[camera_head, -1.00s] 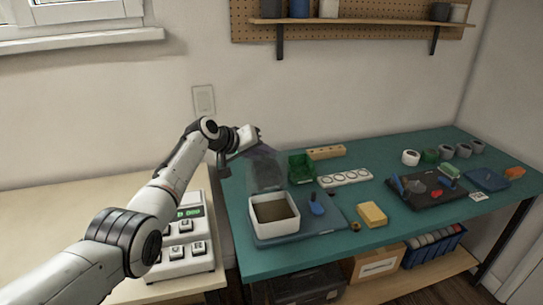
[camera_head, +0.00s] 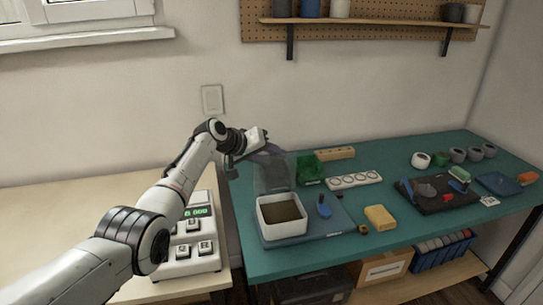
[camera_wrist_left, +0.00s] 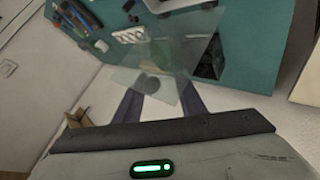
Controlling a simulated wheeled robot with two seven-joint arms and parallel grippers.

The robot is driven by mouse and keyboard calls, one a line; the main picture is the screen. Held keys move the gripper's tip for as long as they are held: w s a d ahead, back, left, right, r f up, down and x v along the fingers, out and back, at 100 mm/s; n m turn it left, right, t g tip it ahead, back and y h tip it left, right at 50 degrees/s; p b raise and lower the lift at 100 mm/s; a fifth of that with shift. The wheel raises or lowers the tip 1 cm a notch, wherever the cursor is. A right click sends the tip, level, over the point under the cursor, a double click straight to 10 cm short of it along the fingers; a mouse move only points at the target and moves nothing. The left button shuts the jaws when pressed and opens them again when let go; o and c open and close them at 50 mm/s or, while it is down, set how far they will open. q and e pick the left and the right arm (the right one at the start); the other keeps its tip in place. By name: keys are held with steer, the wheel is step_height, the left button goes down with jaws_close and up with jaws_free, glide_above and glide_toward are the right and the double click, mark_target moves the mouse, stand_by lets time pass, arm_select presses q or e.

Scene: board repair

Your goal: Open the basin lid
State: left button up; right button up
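The basin (camera_head: 281,232) is a white square box with brown contents, standing on a blue mat near the left end of the green table. Its see-through lid (camera_head: 272,173) stands up at the basin's back edge, so the basin is uncovered. The lid also shows as a pale clear sheet in the left wrist view (camera_wrist_left: 180,55). My left gripper (camera_head: 272,153) is at the top of the raised lid. In the left wrist view its two dark fingers (camera_wrist_left: 160,100) are spread apart, with nothing seen gripped. Whether a finger touches the lid is unclear. My right gripper is out of view.
A green bin (camera_head: 306,168), a white strip with round wells (camera_head: 354,180), a blue tool (camera_head: 323,206) and a yellow block (camera_head: 380,217) are near the basin. A white keypad device (camera_head: 190,250) stands on the left table under my arm. The wall is close behind.

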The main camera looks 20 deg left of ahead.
arm_select(q)
steer(key=shift+r, duration=0.15)
steer(key=p+v, duration=0.1)
steer(key=v, duration=0.9)
steer(key=shift+s, duration=0.1)
stand_by(0.5)
